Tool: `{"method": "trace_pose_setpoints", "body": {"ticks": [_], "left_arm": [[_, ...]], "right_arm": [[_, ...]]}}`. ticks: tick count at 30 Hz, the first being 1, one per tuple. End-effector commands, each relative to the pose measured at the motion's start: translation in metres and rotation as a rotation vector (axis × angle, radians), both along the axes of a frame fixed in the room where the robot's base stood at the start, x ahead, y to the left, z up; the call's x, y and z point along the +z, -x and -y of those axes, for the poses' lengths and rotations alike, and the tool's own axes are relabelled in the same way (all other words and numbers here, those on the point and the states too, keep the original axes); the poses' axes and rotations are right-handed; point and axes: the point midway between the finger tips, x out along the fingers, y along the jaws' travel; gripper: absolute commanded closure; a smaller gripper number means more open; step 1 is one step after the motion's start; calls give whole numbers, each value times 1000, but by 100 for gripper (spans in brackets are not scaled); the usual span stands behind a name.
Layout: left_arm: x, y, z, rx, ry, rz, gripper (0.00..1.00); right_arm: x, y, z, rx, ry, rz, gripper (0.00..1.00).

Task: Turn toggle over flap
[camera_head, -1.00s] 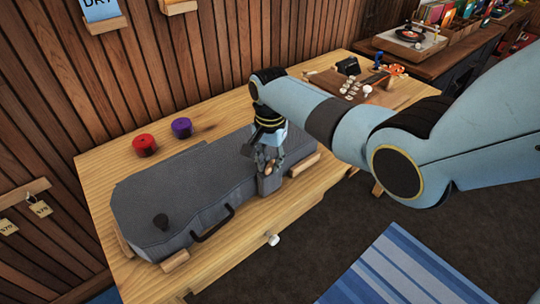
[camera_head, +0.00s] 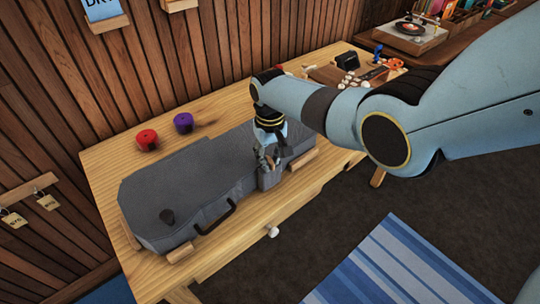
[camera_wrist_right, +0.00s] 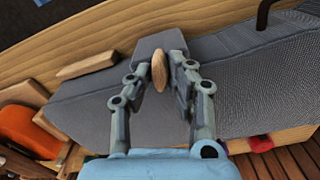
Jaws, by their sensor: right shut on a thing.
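In the right wrist view a tan wooden toggle (camera_wrist_right: 160,71) stands between the fingertips of the right gripper (camera_wrist_right: 161,78), beside a grey flap (camera_wrist_right: 160,42). The fingers are closed in on the toggle. My left gripper is not in view.
A red roll (camera_head: 147,139) and a purple roll (camera_head: 183,122) stand behind the case. Wooden blocks (camera_head: 180,252) sit against the case's edges. A white drawer knob (camera_head: 272,231) sticks out at the bench front. Small parts and a dark box (camera_head: 347,60) lie at the bench's far right.

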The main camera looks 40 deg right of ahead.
Motion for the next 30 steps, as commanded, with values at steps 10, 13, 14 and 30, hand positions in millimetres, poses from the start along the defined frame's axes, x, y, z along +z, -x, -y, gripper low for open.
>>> {"method": "trace_pose_setpoints", "body": {"ticks": [10, 13, 14, 30], "left_arm": [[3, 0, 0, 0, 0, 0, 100], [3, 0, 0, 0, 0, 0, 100], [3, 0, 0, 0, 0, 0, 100], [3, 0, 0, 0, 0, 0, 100]], "right_arm": [[1, -1, 0, 127, 0, 2, 100], [0, -1, 0, 140, 0, 2, 100], [0, -1, 0, 143, 0, 2, 100], [0, -1, 0, 146, 0, 2, 64]]}}
